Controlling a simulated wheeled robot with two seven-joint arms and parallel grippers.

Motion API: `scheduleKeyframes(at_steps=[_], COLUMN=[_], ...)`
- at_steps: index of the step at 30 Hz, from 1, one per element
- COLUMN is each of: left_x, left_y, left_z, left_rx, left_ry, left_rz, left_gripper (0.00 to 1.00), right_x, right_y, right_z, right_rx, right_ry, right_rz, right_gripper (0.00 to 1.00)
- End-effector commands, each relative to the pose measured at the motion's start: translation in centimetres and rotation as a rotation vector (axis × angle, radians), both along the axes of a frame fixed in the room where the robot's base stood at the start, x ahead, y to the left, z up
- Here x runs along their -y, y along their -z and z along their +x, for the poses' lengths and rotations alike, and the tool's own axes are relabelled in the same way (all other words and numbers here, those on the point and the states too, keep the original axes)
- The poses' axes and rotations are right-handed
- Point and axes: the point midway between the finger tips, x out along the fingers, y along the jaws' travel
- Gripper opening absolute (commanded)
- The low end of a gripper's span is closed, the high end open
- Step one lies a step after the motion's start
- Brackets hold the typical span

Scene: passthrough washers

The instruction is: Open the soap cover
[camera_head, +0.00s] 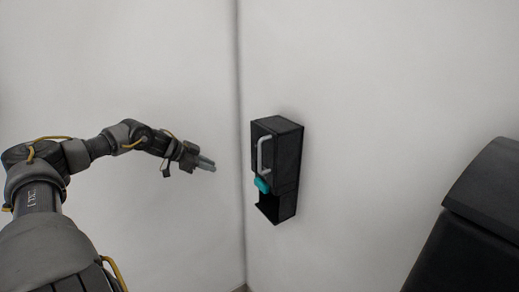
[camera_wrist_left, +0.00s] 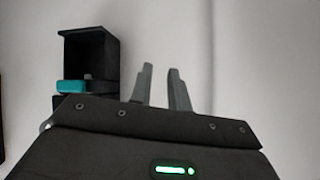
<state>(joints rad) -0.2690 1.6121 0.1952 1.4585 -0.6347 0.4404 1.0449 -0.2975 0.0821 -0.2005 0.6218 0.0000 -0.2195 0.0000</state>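The soap dispenser (camera_head: 289,150) is a black box fixed to the white wall near the corner. Its upper front is the cover, with a pale upright handle (camera_head: 261,155); the cover looks closed. A teal part (camera_head: 262,185) sits below the handle, above an open niche. My left gripper (camera_head: 208,164) is left of the dispenser, apart from it and empty. In the left wrist view its two fingers (camera_wrist_left: 161,82) stand apart. There the dispenser (camera_wrist_left: 90,45) appears at upper left, upside down, with its teal part (camera_wrist_left: 85,87); most of the cover is hidden. My right gripper is not visible.
A large black object with a sloped top (camera_head: 480,215) fills the lower right of the head view. White walls meet in a corner between my left gripper and the dispenser. The space between gripper and dispenser looks clear.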

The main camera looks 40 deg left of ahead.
Motion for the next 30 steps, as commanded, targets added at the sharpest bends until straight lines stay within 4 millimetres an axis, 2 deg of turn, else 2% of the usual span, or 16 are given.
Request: scheduleKeyframes(at_steps=[1,3,6,10,12,15,20,26,30], left_x=[2.7,6.5,11.7,16.9,18.8,20.5,21.4,21.7,22.3], left_y=[-5.5,-10.6,-16.0,-20.1,-21.4,-22.4,-22.8,-22.0,-20.1], left_z=[0.6,0.6,-0.3,-1.9,-2.8,-3.6,-4.1,-3.9,-3.4], left_rx=[-0.038,-0.109,-0.227,-0.368,-0.427,-0.482,-0.514,-0.515,-0.516], left_ry=[0.071,0.147,0.219,0.262,0.268,0.271,0.266,0.269,0.27], left_rz=[0.028,0.044,0.082,0.138,0.162,0.188,0.202,0.2,0.199], left_gripper=[0.18,0.18,0.18,0.18,0.18,0.18,0.18,0.18,0.18], right_x=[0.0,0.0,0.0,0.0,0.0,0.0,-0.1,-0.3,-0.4], right_y=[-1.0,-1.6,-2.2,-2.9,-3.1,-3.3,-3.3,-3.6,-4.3], right_z=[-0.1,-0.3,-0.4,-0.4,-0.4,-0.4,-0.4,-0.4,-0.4], right_rx=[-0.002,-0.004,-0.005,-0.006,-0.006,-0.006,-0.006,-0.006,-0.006], right_ry=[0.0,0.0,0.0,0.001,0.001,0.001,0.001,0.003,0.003], right_rz=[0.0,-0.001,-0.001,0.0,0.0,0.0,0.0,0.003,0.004], right_gripper=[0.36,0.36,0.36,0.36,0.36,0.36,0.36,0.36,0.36])
